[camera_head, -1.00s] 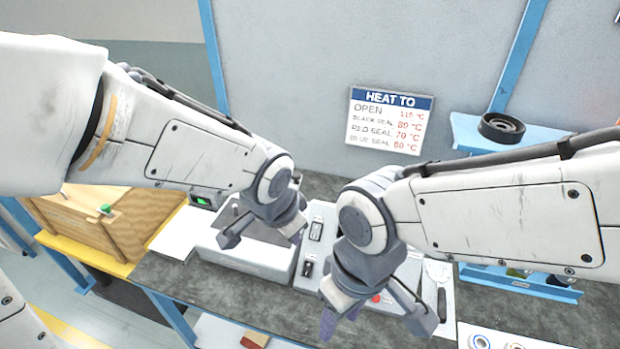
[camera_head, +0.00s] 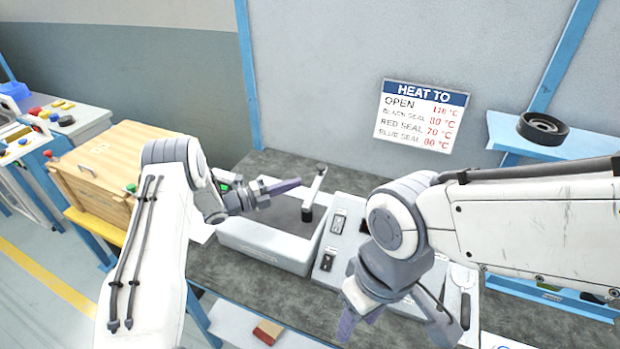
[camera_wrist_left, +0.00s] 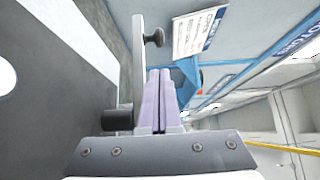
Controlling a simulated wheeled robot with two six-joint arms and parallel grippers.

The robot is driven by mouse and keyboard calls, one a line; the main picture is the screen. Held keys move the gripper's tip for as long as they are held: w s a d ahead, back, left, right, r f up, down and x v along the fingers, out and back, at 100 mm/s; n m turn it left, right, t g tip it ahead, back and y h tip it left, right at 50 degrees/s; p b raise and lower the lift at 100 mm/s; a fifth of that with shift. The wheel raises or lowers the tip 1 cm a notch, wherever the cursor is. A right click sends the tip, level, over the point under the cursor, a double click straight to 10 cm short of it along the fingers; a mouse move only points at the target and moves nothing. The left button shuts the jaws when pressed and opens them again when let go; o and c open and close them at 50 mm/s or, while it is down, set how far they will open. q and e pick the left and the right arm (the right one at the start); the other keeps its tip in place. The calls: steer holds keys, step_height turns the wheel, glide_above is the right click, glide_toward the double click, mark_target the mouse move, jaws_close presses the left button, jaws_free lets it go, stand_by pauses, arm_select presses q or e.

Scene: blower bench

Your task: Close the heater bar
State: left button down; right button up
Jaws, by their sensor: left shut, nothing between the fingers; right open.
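The heater bar (camera_head: 315,187) is a pale bar standing raised at the dark pivot on the grey sealing machine (camera_head: 265,247). In the left wrist view the bar (camera_wrist_left: 139,75) has a black knob near its far end and a dark cylinder at its base. My left gripper (camera_head: 296,184) is shut and empty, its purple fingers pointing right, with the tips just left of the bar. In the left wrist view the shut fingers (camera_wrist_left: 160,82) lie close beside the bar; I cannot tell if they touch.
A control panel (camera_head: 330,262) with switches adjoins the machine, partly hidden by my right arm. A wooden box (camera_head: 110,170) stands left. A heat sign (camera_head: 422,115) hangs on the wall; a blue shelf (camera_head: 505,140) holds a black ring (camera_head: 542,128).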

mark_target(321, 181)
arm_select(q)
steer(key=p+x, duration=0.2)
steer(key=x, duration=0.6)
steer(key=shift+d+r+p, duration=0.1)
steer(key=shift+d+p, duration=0.15)
steer(key=shift+p, duration=0.05)
steer(key=shift+w+d, duration=0.35)
steer(key=shift+d, duration=0.05)
